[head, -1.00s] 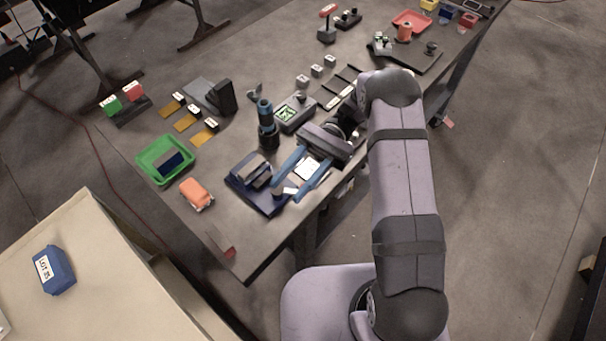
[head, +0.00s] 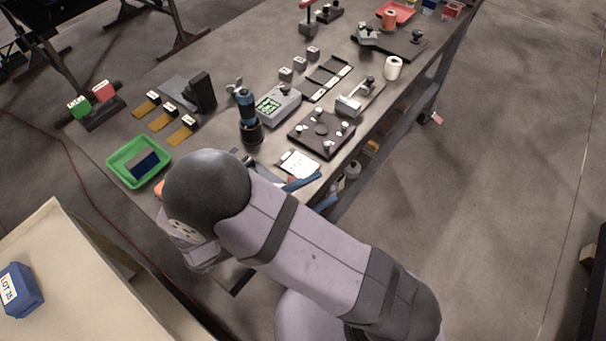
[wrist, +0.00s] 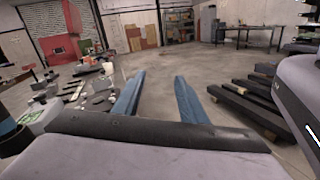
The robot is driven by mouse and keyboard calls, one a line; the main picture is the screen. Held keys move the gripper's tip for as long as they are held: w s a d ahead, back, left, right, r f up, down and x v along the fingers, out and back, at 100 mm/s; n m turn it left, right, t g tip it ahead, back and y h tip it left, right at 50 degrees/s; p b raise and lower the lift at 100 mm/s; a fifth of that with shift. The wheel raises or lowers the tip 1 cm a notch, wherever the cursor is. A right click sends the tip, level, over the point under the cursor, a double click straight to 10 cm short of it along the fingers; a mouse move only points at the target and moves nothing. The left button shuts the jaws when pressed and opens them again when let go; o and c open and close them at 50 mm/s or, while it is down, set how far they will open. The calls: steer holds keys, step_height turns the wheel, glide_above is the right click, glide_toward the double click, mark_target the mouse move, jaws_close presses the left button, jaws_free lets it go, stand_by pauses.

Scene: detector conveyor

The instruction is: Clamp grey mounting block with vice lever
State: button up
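The blue vice and its lever are hidden behind my arm in the head view, with at most a small dark piece showing. The grey mounting block in its jaws cannot be seen now either. My gripper (wrist: 160,82) has its two blue fingers wide apart with nothing between them in the wrist view. It points out level across the room, away from the vice. In the head view, parts of the blue fingers (head: 303,183) show beyond my arm, near the table's front edge and a white card (head: 299,164).
A green tray (head: 113,164) with a dark blue piece lies left of my arm. A blue-black cylinder (head: 249,118), a grey meter (head: 279,104) and a dark plate with posts (head: 321,134) stand behind. Small grey labelled blocks (head: 300,62) sit farther back. A blue lot box (head: 20,289) is front left.

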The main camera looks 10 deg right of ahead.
mark_target(296, 177)
steer(key=a+n+t+y, duration=0.1)
steer(key=a+n, duration=0.1)
steer(key=w+a+f+n+t+y, duration=0.1)
steer(key=a+n+t, duration=0.1)
steer(key=w+a+n+t+y+b, duration=0.1)
steer(key=a+t, duration=0.1)
steer(key=shift+w+f+n+y, duration=0.2)
steer(key=shift+f+n+y, duration=0.05)
steer(key=shift+n+y, duration=0.15)
steer(key=shift+w+a+f+n, duration=0.1)
steer(key=shift+a+f+n, duration=0.05)
steer(key=shift+f+n, duration=0.25)
steer(key=shift+w+a+f+n, duration=0.1)
steer(key=shift+a+f+n, duration=0.05)
steer(key=shift+f+n, duration=0.25)
steer(key=shift+p+x, duration=1.05)
steer(key=shift+x, duration=2)
steer(key=shift+w+d, duration=0.45)
steer(key=shift+w, duration=0.05)
jaws_close()
